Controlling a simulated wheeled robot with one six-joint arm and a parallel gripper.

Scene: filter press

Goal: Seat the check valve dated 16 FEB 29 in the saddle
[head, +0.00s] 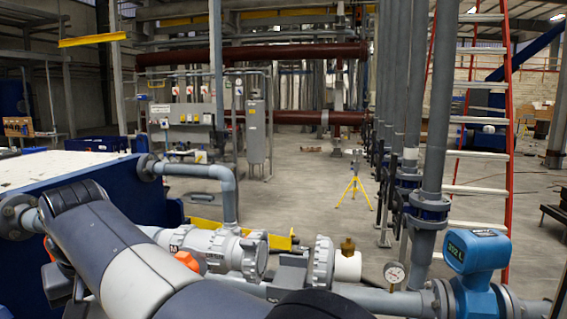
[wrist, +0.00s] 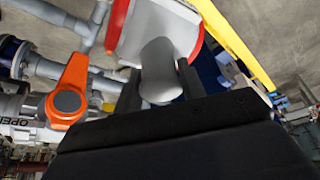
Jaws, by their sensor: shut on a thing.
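In the wrist view, my gripper (wrist: 159,76) is shut on a grey rounded part with a red rim (wrist: 160,28), apparently a check valve. The fingers lie on either side of its grey neck. No date can be read on it, and part of it runs out of the picture. In the head view, a grey bracket, apparently the saddle (head: 290,272), stands in the pipe line between a left ribbed collar (head: 256,256) and a right one (head: 321,262). My arm hides its lower part. My gripper and the held part cannot be made out in the head view.
An orange valve handle (wrist: 70,88) is close left of the held part. A brass-topped fitting (head: 348,262), a pressure gauge (head: 394,274) and a blue flow meter (head: 477,252) lie along the pipe to the right. A blue-sided tank (head: 105,190) stands left. Open floor lies behind.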

